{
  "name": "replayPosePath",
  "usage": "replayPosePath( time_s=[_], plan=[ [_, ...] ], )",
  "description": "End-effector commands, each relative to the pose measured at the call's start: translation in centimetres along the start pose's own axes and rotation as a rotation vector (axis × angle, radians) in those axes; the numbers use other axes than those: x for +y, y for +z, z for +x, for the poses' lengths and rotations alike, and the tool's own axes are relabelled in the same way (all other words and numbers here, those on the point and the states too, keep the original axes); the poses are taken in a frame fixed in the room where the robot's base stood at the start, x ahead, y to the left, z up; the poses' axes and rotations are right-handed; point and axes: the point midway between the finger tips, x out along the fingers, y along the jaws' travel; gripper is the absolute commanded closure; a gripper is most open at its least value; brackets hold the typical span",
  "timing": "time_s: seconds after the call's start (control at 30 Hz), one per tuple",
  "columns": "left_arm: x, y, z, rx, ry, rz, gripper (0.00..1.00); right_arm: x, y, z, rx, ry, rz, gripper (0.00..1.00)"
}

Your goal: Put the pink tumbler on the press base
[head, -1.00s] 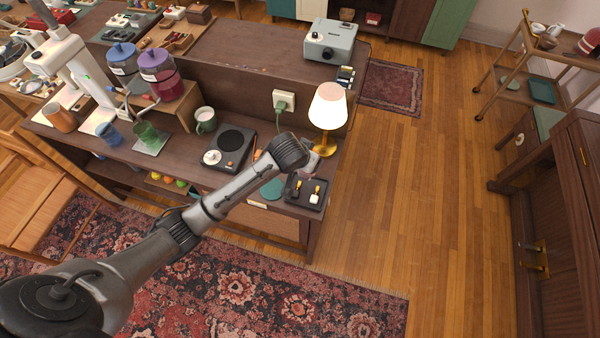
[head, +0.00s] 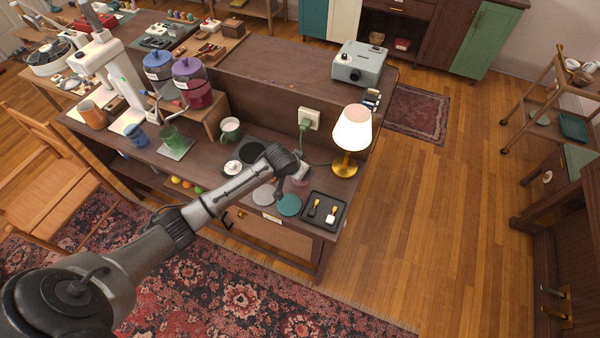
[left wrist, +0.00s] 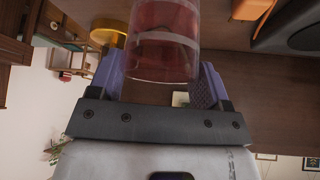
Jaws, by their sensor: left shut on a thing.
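The pink tumbler (left wrist: 163,45) is a clear pinkish cup held between the fingers of my left gripper (left wrist: 160,88) in the left wrist view. In the head view my left gripper (head: 299,183) is over the right end of the sideboard, left of the lamp and behind the black tray; the tumbler is small and partly hidden there. A white press-like machine (head: 120,68) stands at the left end of the sideboard; I cannot tell for sure which part is the press base. My right gripper is not in view.
A lit lamp (head: 352,130) stands close to the gripper. A black tray (head: 339,207), a teal disc (head: 289,206) and a grey disc lie nearby. A hot plate, a green mug (head: 229,129), a green tumbler (head: 172,138), a blue tumbler and an orange mug (head: 93,116) stand further left.

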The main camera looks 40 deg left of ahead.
Motion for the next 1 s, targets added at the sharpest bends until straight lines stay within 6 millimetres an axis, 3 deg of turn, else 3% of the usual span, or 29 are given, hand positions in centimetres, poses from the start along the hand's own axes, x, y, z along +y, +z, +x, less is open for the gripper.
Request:
replayPosePath(
  time_s=[0.2, 0.6, 0.63, 0.9, 1.0],
  plan=[
    [0.1, 1.5, 2.2, -0.001, 0.000, 0.000, 0.76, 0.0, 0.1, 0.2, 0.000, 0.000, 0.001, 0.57],
    [0.0, 1.7, 2.6, -0.001, -0.001, 0.000, 0.76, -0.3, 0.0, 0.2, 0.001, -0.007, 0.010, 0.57],
    [0.0, 1.8, 2.6, -0.002, -0.001, 0.000, 0.28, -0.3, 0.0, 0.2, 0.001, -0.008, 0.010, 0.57],
    [0.0, 1.8, 2.6, -0.002, -0.001, 0.000, 0.03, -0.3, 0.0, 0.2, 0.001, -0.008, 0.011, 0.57],
    [0.0, 1.8, 2.6, -0.002, -0.001, 0.000, 0.03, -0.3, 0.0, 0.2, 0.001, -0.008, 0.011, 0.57]
  ],
)
